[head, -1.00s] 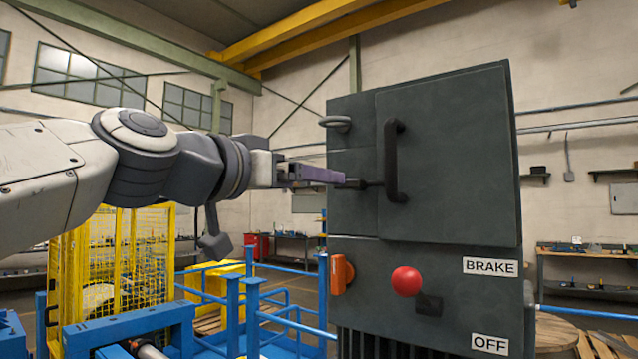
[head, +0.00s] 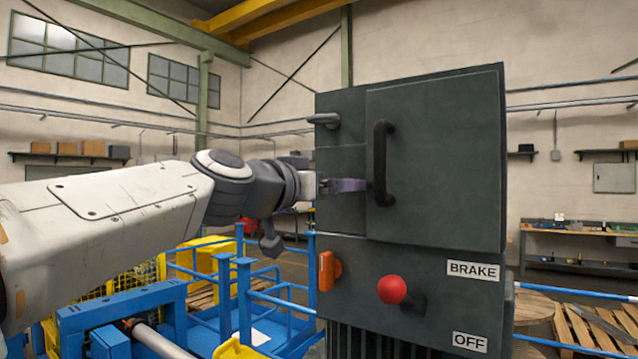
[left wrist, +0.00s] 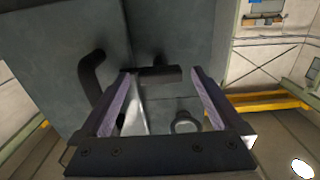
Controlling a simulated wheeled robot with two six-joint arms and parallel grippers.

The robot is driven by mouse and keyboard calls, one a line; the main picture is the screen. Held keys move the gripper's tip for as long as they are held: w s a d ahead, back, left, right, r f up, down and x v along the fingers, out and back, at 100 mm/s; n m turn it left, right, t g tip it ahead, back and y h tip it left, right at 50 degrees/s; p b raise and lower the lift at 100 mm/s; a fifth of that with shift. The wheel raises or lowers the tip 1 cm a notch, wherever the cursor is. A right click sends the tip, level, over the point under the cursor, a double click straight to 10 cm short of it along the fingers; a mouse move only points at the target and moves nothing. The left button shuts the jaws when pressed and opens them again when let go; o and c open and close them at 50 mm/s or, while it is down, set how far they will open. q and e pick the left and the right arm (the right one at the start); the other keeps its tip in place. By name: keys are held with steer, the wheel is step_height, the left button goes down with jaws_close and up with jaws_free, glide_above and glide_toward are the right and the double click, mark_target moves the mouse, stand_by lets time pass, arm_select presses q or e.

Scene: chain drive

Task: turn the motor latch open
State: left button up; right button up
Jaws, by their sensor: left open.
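The motor latch is a dark T-shaped handle (left wrist: 158,75) on the grey cabinet (head: 440,160), seen in the left wrist view. Its bar lies crosswise between the fingertips of my left gripper (left wrist: 162,72). The jaws are open, one purple-lined finger on each side; I cannot tell whether either touches the bar. In the head view my left gripper (head: 352,186) is at the cabinet's front beside the door handle (head: 382,163) and hides most of the latch. My right gripper is not in view.
The black door handle stands close to the right of the latch. A grey ring (head: 324,120) sticks out above. Below are an orange switch (head: 329,270), a red knob (head: 392,289) and BRAKE (head: 474,270) and OFF (head: 469,342) labels. Blue rails (head: 245,300) stand at lower left.

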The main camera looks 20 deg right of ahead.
arm_select(q)
steer(key=c, duration=1.4)
steer(key=shift+n, duration=0.3)
steer(key=shift+f+n, duration=0.1)
steer(key=shift+n, duration=8.5)
steer(key=o, duration=1.4)
